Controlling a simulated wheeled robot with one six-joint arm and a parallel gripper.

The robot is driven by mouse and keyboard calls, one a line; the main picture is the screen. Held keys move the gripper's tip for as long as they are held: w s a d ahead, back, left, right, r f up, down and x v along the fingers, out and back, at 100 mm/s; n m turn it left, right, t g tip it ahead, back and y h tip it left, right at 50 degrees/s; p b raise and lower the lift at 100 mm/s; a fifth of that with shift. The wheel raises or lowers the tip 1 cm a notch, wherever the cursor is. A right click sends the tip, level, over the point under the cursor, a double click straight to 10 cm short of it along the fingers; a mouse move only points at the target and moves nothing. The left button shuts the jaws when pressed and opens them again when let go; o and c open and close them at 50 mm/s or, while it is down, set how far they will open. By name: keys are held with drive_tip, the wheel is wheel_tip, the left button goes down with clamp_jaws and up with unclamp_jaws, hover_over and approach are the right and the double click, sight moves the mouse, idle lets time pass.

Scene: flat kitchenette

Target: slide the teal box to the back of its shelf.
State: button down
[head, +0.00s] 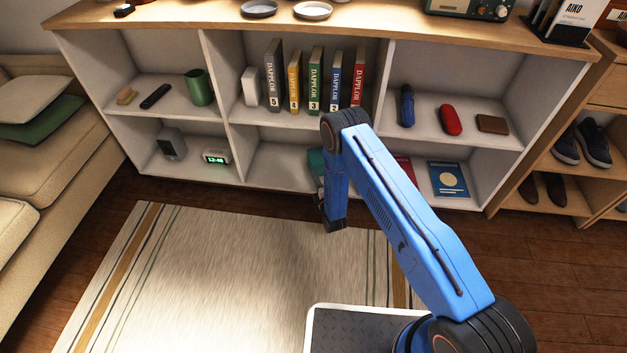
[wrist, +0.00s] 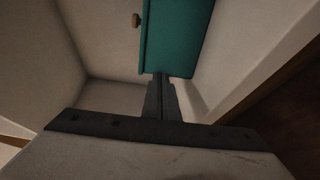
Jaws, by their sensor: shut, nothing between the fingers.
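The teal box (head: 315,160) is in the lower middle compartment of the white shelf unit, mostly hidden behind my blue arm in the head view. In the wrist view the teal box (wrist: 178,38) fills the upper middle, with a small brown knob-like spot at its left edge. My gripper (wrist: 160,78) is shut and empty, its fingertips at the near edge of the box. I cannot tell whether they touch it. In the head view my gripper is mostly hidden by the arm, low in front of the shelf.
The shelf's pale walls stand close on both sides in the wrist view. The left part of the lower middle compartment (head: 272,165) is bare. A blue book (head: 448,180) is in the compartment to the right. Several books stand above.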

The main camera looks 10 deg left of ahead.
sight(317, 172)
drive_tip(key=shift+w+d, duration=0.25)
drive_tip(key=shift+w, duration=0.5)
drive_tip(key=shift+w+d, duration=0.25)
drive_tip(key=shift+w, duration=0.45)
